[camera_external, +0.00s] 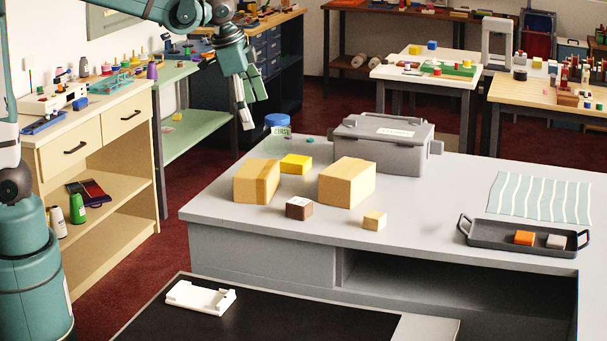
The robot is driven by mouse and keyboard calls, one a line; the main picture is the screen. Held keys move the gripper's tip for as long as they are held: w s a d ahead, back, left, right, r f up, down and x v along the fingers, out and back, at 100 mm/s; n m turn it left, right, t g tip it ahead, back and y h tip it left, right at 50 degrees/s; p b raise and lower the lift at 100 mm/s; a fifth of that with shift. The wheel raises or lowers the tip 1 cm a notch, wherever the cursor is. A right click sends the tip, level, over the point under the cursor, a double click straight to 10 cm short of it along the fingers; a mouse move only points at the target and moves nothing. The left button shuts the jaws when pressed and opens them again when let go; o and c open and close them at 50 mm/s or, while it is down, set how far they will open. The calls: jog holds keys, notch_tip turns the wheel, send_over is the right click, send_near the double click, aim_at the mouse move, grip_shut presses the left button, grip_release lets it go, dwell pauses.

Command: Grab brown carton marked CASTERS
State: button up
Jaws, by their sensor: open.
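Two tan-brown cartons stand on the grey counter (440,197): a left carton (256,182) and a right carton (347,183). A small dark brown box (299,208) with a pale label on top sits in front of and between them. I cannot read CASTERS on any of these, so I cannot tell which one is marked. My gripper (254,113) is open and empty, pointing down in the air. In the picture it is above and left of the left carton, apart from everything on the counter.
A yellow block (295,163) sits between the cartons, towards the back. Behind stand a blue-lidded jar (278,127) and a grey lidded case (381,148). A small tan block (374,220) is in front. A dark tray (490,240) and striped cloth (540,198) lie right.

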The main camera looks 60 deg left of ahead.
jog(key=w+d+f+m+g+p, duration=0.2)
jog(key=w+d+m+p, duration=0.15)
jog(key=w, duration=0.95)
jog(key=m+g+p, duration=0.1)
jog(key=m+p, duration=0.1)
jog(key=p, duration=0.3)
send_over(348, 168)
jog(key=f, duration=0.4)
jog(key=s+f, duration=0.1)
jog(key=f, duration=0.1)
jog(key=shift+a, duration=0.1)
jog(key=shift+w+d+f, duration=0.2)
jog(key=shift+w+f, duration=0.2)
jog(key=shift+f, duration=0.15)
jog(key=shift+f, duration=1.25)
jog(key=shift+w+a+f+p, duration=0.1)
jog(key=shift+f+p, duration=0.1)
jog(key=shift+f, duration=1.1)
jog(key=shift+a+f+p, duration=0.1)
jog(key=shift+f+p, duration=0.05)
jog(key=shift+f, duration=1.15)
jog(key=c, duration=0.9)
